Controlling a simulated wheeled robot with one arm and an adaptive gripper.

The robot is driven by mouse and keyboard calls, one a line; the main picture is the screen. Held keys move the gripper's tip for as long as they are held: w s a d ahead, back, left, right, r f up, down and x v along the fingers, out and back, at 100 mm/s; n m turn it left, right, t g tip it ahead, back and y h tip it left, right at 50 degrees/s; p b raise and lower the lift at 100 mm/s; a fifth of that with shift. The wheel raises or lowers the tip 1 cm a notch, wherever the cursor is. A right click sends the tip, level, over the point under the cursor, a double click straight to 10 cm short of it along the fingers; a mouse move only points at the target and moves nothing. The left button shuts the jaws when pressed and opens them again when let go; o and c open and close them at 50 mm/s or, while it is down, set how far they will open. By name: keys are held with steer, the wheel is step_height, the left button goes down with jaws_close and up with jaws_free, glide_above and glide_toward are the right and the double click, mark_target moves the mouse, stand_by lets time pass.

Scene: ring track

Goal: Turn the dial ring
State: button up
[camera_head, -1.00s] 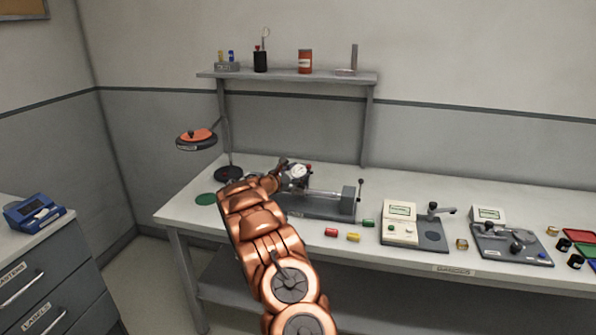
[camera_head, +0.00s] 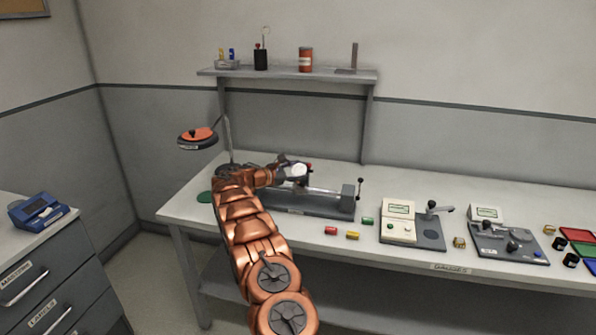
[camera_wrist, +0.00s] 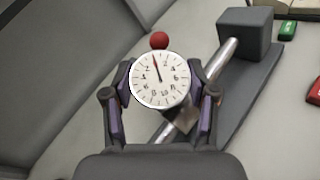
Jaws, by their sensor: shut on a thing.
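The dial (camera_wrist: 160,82) fills the middle of the wrist view, with a white numbered face, a thin red hand pointing up and slightly left, and a red ball knob (camera_wrist: 159,40) at its top. My gripper (camera_wrist: 163,84) has one finger on each side of the dial's rim and is shut on the ring. In the head view the dial (camera_head: 299,172) sits at the left part of a grey bench fixture (camera_head: 318,203), with my gripper (camera_head: 285,170) reaching in from the left. The ring's far side is hidden.
A steel rod (camera_wrist: 226,57) runs from the dial to a grey block (camera_wrist: 245,32). Red (camera_head: 331,231), yellow (camera_head: 352,236) and green (camera_head: 368,221) pieces lie in front of the fixture. A lamp (camera_head: 197,138) hangs left. Two gauges (camera_head: 398,232) (camera_head: 507,240) stand right.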

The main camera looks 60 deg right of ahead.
stand_by(0.4)
steer(key=o, duration=1.2)
steer(key=shift+c, duration=0.2)
steer(key=v, duration=1.2)
